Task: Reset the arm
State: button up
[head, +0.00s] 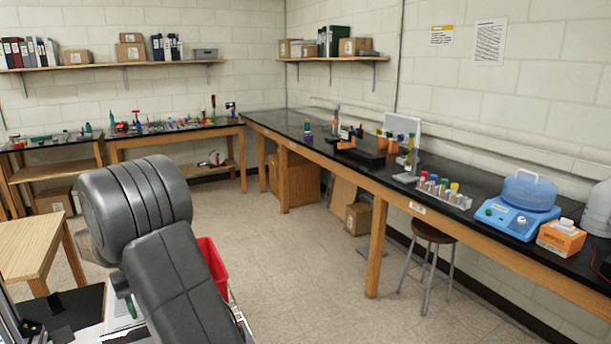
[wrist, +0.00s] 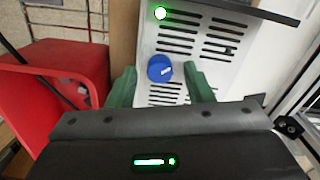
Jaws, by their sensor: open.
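In the wrist view my gripper (wrist: 160,88) shows as two green fingers standing apart. A blue round object (wrist: 160,68) shows between and beyond the fingertips, over a slotted light-grey metal plate (wrist: 197,48). I cannot tell how far it is from the fingers, and neither finger visibly closes on it. In the head view my dark grey arm is folded in the lower left, and my gripper is hidden there apart from a possible bit of green low behind the arm.
A red bin (head: 213,268) stands close beside my arm, and it also fills the left of the wrist view (wrist: 60,95). A wooden table (head: 30,250) is at the left. A long black bench (head: 330,150) runs along the right wall, with a stool (head: 432,235) under it. The middle floor is clear.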

notch_tip(320, 180, up, 14)
jog(key=b, duration=0.1)
notch_tip(320, 180, down, 14)
jog(key=shift+r+p, duration=0.1)
jog(key=shift+p, duration=0.45)
jog(key=shift+f+m, duration=0.3)
jog(key=m, duration=0.4)
jog(key=shift+m, duration=0.4)
jog(key=m, duration=0.4)
jog(key=shift+m, duration=0.3)
jog(key=m, duration=0.4)
jog(key=shift+d+m, duration=0.1)
jog(key=shift+m, duration=2.6)
jog(key=shift+r, duration=0.1)
